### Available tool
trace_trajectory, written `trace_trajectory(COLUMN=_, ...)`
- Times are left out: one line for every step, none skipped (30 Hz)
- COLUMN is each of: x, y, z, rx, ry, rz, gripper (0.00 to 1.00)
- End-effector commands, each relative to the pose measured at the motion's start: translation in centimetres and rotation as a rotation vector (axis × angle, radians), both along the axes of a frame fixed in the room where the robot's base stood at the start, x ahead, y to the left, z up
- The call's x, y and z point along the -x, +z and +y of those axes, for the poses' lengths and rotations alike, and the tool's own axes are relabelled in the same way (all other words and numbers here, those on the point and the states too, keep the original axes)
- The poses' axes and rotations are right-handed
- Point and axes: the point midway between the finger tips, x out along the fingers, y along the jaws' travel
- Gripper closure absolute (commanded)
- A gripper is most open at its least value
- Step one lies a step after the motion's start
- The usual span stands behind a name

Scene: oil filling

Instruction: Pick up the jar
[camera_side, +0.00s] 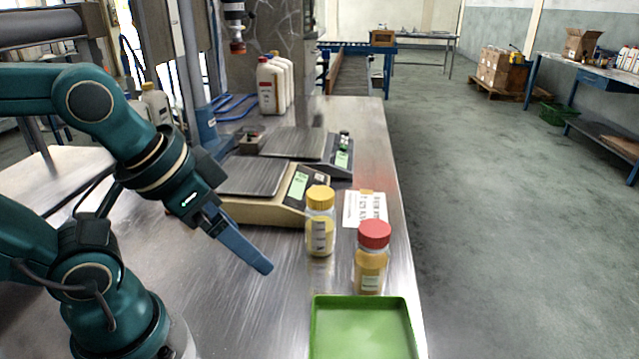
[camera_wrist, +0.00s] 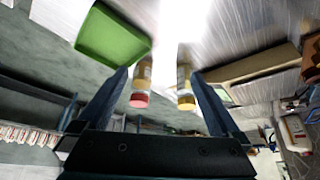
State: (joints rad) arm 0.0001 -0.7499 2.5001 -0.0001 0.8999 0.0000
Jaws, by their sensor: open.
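Two jars stand upright on the metal table. One has a yellow lid; this yellow-lidded jar (camera_side: 320,222) is nearer the scales, and it also shows in the wrist view (camera_wrist: 184,84). The red-lidded jar (camera_side: 370,262) is in front and to its right; it also shows in the wrist view (camera_wrist: 142,84). Both hold yellowish contents and have labels. My gripper (camera_side: 262,266) is left of both jars in the side view, apart from them and empty. In the wrist view my gripper (camera_wrist: 165,82) has its fingers spread wide, with both jars showing between them, farther off.
A green tray (camera_side: 318,330) lies at the table's front right, close to the red-lidded jar. Two scales (camera_side: 265,212) (camera_side: 345,172) stand behind the jars. A printed sheet (camera_side: 365,208) lies beside the yellow-lidded jar. White jugs (camera_side: 272,88) stand at the back. The table's right edge is close to the jars.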

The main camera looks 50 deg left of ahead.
Motion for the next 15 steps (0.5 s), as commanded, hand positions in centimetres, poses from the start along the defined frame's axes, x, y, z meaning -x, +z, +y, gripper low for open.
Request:
trace_trajectory(x=0.0, y=0.0, z=0.0, rx=0.0, ry=0.0, rz=0.0, gripper=0.0)
trace_trajectory(x=0.0, y=0.0, z=0.0, rx=0.0, ry=0.0, rz=0.0, gripper=0.0)
trace_trajectory(x=0.0, y=0.0, z=0.0, rx=0.0, ry=0.0, rz=0.0, gripper=0.0)
trace_trajectory(x=0.0, y=0.0, z=0.0, rx=0.0, ry=0.0, rz=0.0, gripper=0.0)
trace_trajectory(x=-0.1, y=0.0, z=0.0, rx=0.0, ry=0.0, rz=0.001, gripper=0.0)
trace_trajectory(x=-0.3, y=0.1, z=0.0, rx=0.0, ry=-0.001, rz=0.003, gripper=0.0)
trace_trajectory(x=-0.5, y=0.1, z=-0.1, rx=0.0, ry=-0.002, rz=0.005, gripper=0.0)
trace_trajectory(x=-0.8, y=0.2, z=-0.1, rx=-0.001, ry=-0.003, rz=0.008, gripper=0.0)
trace_trajectory(x=-1.4, y=0.3, z=-0.1, rx=0.0, ry=-0.004, rz=0.012, gripper=0.0)
trace_trajectory(x=-1.9, y=0.3, z=-0.2, rx=0.0, ry=-0.007, rz=0.017, gripper=0.0)
trace_trajectory(x=-2.5, y=0.4, z=-0.3, rx=-0.001, ry=-0.008, rz=0.022, gripper=0.0)
trace_trajectory(x=-3.4, y=0.5, z=-0.4, rx=-0.001, ry=-0.012, rz=0.027, gripper=0.0)
trace_trajectory(x=-4.1, y=0.4, z=-0.5, rx=-0.001, ry=-0.015, rz=0.033, gripper=0.0)
trace_trajectory(x=-4.9, y=0.4, z=-0.6, rx=-0.001, ry=-0.017, rz=0.037, gripper=0.0)
trace_trajectory(x=-6.0, y=0.3, z=-0.8, rx=-0.002, ry=-0.021, rz=0.043, gripper=0.0)
